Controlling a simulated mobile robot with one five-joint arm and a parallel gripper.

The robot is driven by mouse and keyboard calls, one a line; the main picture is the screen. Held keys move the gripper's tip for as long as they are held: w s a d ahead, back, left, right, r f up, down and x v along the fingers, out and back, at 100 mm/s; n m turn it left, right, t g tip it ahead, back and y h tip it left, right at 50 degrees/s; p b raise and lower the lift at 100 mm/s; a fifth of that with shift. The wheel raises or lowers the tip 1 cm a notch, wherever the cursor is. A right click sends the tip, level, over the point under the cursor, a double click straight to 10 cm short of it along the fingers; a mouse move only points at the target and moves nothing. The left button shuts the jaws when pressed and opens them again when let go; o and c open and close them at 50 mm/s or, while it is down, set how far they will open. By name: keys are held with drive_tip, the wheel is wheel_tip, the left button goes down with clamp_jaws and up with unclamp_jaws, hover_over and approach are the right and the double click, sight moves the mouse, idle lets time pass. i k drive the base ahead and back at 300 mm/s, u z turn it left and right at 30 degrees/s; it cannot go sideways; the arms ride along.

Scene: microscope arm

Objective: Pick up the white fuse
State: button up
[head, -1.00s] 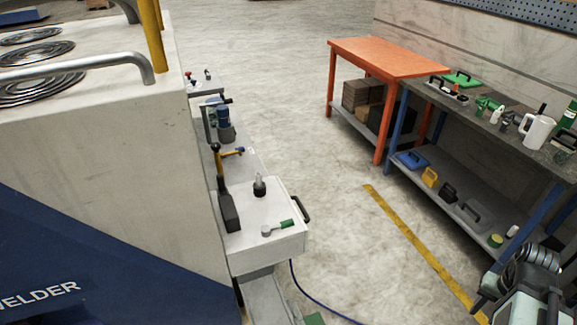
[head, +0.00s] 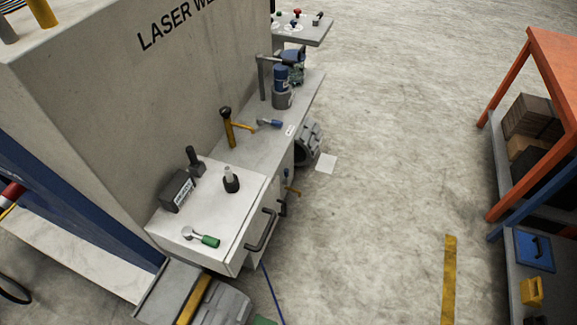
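A small white cylinder (head: 228,172), which looks like the white fuse, stands upright in a black round base (head: 232,185). It is on the white top of a box-shaped cabinet (head: 222,219) beside the laser welder. The cylinder is too small to show detail. My gripper is not in view.
A dark labelled box with a lever (head: 176,193) stands left of the black base. A green-handled tool (head: 208,240) lies in front. A black handle (head: 262,230) sticks out on the right side. The floor (head: 380,190) is clear toward the orange bench (head: 548,62).

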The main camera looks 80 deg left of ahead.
sight(228, 171)
drive_tip(key=i, duration=0.7)
drive_tip(key=u, duration=1.25)
drive_tip(key=i, duration=0.9)
drive_tip(key=u, duration=4.35)
drive_tip(key=i, duration=1)
drive_tip(key=z, duration=0.05)
